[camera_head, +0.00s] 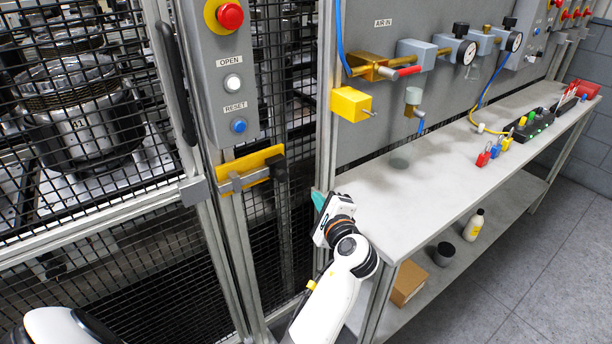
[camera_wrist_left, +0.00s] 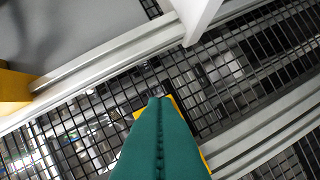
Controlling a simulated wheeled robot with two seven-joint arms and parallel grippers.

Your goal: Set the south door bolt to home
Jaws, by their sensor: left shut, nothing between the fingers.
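The door bolt is a grey bar (camera_head: 243,180) with a dark end knob (camera_head: 278,168), on a yellow plate (camera_head: 250,162) beside the door edge, below the button box. The bar lies across the frame posts. My left gripper (camera_head: 318,201) is to the right of the bolt and lower in the picture, beside the bench corner, apart from the bolt. Its teal fingers (camera_wrist_left: 160,101) are shut and empty. In the left wrist view a yellow part (camera_wrist_left: 172,105) shows partly behind the fingers; I cannot tell whether it is the bolt plate. My right gripper is out of view.
The mesh door (camera_head: 80,130) with a black handle (camera_head: 176,85) stands at left. The grey button box (camera_head: 222,90) is above the bolt. The bench (camera_head: 430,190) and the valve panel (camera_head: 440,95) are at right, close to my left arm. A yellow box (camera_head: 350,104) juts from the panel.

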